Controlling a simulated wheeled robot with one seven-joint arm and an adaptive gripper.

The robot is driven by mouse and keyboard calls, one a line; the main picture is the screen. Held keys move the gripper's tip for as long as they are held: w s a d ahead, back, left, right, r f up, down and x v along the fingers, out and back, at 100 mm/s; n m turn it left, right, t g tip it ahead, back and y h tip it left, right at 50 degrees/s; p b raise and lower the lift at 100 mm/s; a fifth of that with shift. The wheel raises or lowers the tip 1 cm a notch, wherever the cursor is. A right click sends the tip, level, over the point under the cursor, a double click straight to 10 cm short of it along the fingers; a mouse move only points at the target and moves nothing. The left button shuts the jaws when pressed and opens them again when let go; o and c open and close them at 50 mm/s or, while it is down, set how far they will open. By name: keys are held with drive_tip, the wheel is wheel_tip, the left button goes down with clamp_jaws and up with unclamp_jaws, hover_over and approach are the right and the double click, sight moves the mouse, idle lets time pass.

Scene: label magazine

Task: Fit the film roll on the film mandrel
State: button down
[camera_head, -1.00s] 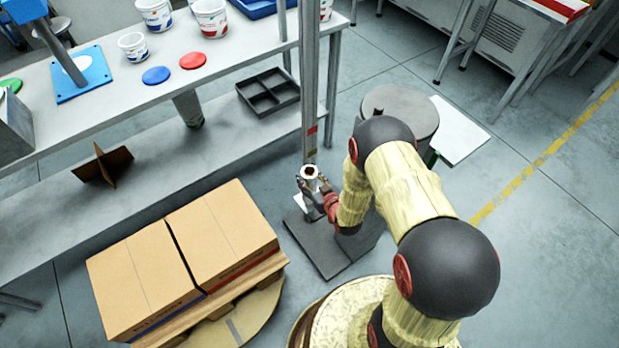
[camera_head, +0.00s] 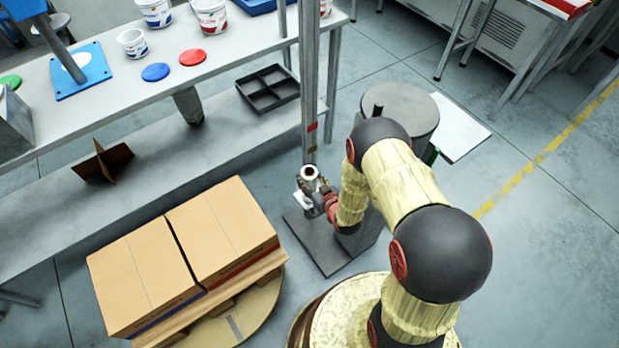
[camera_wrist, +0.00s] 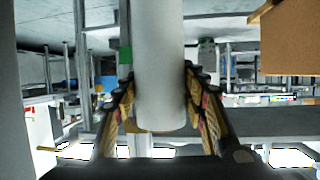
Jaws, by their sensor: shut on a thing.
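The film roll (camera_head: 310,173) is a pale upright cylinder with a dark core hole in its top, in front of the foot of the grey mast. In the wrist view the film roll (camera_wrist: 160,65) is a smooth white cylinder filling the middle, between both fingers. My gripper (camera_head: 322,190) is shut on the roll from the right; both fingers also show in the wrist view (camera_wrist: 160,95). I cannot make out the film mandrel clearly, or whether the roll is around it. A small white plate shows beside the roll, partly hidden.
The mast (camera_head: 311,90) rises from a dark base plate (camera_head: 330,258). Two cartons (camera_head: 180,255) on a pallet stand at left. A workbench (camera_head: 100,110) runs behind. A grey round stand (camera_head: 412,105) with a dark peg is behind my arm. Floor at right is clear.

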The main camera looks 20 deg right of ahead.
drive_tip(key=c, duration=1)
unclamp_jaws()
drive_tip(key=shift+o, duration=0.2)
drive_tip(key=shift+s, duration=0.1)
drive_tip(key=v, duration=1.1)
drive_tip(key=shift+s, duration=0.35)
drive_tip(key=shift+r, duration=0.1)
